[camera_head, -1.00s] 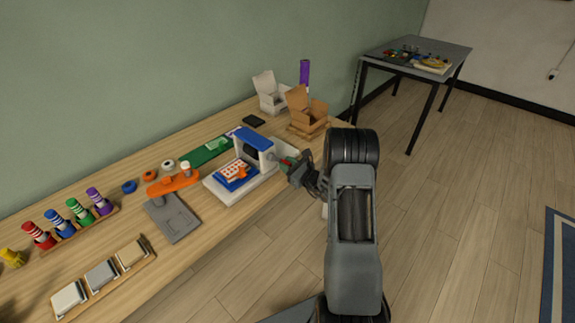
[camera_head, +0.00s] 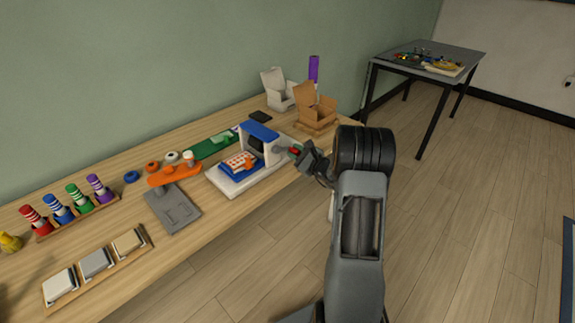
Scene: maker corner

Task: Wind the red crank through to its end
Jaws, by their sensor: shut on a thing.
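The red crank handle (camera_head: 294,151) shows as a small red piece at the right side of the blue and white machine (camera_head: 258,131), close to the bench's front edge. My gripper (camera_head: 300,152) is at that handle and shut on it. The fingers hide part of the handle, and a grey crank part (camera_head: 280,149) shows between it and the machine. A blue tray (camera_head: 228,171) with a white and orange piece (camera_head: 241,162) sits on the machine's white base.
A cardboard box (camera_head: 316,108) and a white box (camera_head: 279,92) stand open behind the machine. A grey plate (camera_head: 173,208), an orange holder (camera_head: 174,175) and a marker rack (camera_head: 80,219) lie to the left.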

